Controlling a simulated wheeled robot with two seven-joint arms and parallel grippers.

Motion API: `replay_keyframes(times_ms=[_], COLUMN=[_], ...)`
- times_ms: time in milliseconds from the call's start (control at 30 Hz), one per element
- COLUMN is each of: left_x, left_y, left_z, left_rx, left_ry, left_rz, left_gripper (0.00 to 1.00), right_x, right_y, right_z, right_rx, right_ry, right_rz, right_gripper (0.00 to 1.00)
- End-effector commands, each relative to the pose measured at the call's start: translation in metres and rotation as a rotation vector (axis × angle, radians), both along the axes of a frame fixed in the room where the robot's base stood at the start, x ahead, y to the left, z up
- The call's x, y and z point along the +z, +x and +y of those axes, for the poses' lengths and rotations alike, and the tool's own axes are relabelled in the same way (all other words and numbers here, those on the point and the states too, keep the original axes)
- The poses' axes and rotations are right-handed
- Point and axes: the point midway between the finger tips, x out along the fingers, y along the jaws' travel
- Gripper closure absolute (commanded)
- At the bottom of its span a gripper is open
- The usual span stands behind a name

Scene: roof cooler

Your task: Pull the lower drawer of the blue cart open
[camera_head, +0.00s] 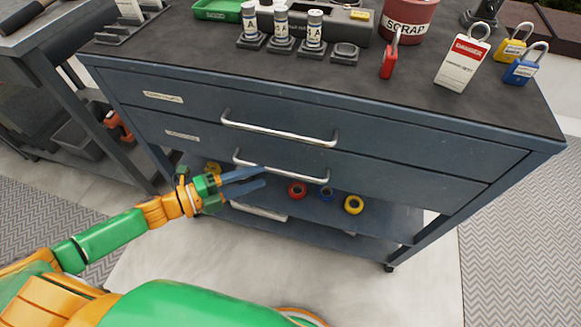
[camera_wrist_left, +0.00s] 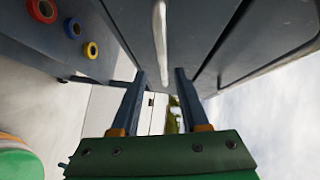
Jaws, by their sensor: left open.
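The blue cart (camera_head: 520,160) has two drawers with silver bar handles, and both look shut. The lower drawer (camera_head: 400,182) has its handle (camera_head: 300,174) across the middle of its front. My left gripper (camera_head: 263,177) is open and empty, just below and in front of the left part of that handle. In the left wrist view, a silver bar handle (camera_wrist_left: 160,32) lies ahead of the gripper's fingertips (camera_wrist_left: 160,74), lined up with the gap between them. No contact shows. My right gripper is not in view.
Below the drawers, a shelf holds tape rolls, among them a red one (camera_head: 297,189), a blue one (camera_head: 326,193) and a yellow one (camera_head: 354,204). Padlocks, a tag (camera_head: 462,62) and a red scrap bin (camera_head: 405,22) stand on the cart top. A grey bench (camera_head: 60,45) stands at left.

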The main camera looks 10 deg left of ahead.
Motion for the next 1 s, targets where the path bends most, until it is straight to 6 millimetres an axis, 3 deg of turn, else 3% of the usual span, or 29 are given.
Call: replay_keyframes(times_ms=[300, 600, 633, 800, 1000], left_x=[-0.003, -0.006, -0.006, -0.006, -0.006], left_y=[0.039, 0.044, 0.044, 0.044, 0.044], left_z=[-0.041, -0.047, -0.047, -0.047, -0.047], left_rx=[0.003, 0.004, 0.004, 0.005, 0.005], left_ry=[-0.004, -0.001, -0.001, -0.001, -0.002], left_rz=[-0.003, 0.002, 0.002, 0.002, 0.003], left_gripper=[0.55, 0.55, 0.58, 1.0, 1.0], right_x=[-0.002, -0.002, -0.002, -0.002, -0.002], right_y=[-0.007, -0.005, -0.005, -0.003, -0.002], right_z=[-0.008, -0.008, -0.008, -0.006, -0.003], right_rx=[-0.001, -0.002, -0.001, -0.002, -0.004], right_ry=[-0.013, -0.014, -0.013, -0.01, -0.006], right_rz=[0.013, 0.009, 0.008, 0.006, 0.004], right_gripper=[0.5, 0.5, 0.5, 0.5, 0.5])
